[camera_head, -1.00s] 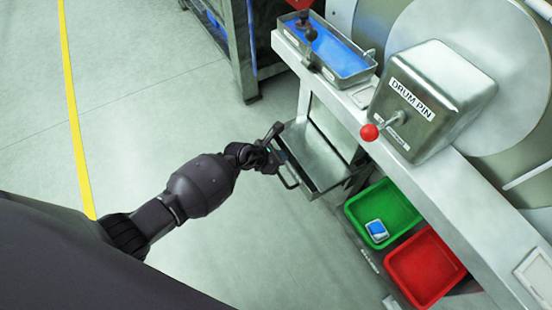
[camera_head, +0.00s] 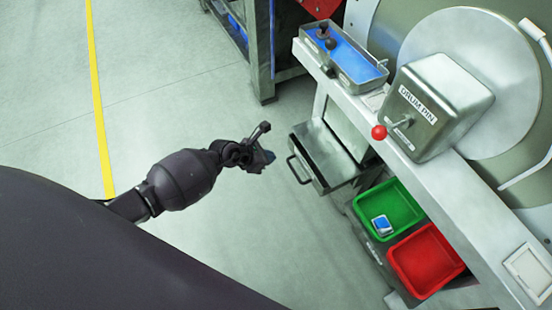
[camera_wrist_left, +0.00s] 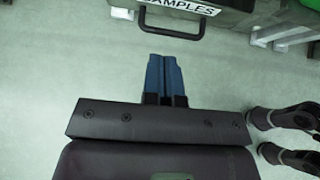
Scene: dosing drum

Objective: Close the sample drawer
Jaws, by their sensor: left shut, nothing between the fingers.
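The sample drawer (camera_head: 330,158) is a grey metal tray under the bench, pulled out and open, with a dark bar handle on its front. In the left wrist view its front shows a "SAMPLES" label (camera_wrist_left: 180,5) and the black handle (camera_wrist_left: 172,32) at the top. My left gripper (camera_head: 268,156) is left of the drawer, apart from the handle. In the left wrist view its blue fingers (camera_wrist_left: 164,72) are together with nothing between them, pointing toward the handle with a gap of floor. My right gripper is not in the head view.
A green bin (camera_head: 400,203) with a small blue-and-white item (camera_head: 382,224) and a red bin (camera_head: 426,262) stand right of the drawer. The drum pin box (camera_head: 436,100) with a red knob (camera_head: 379,132) and a blue-lined tray (camera_head: 345,58) are above. The floor (camera_head: 230,90) at left is clear.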

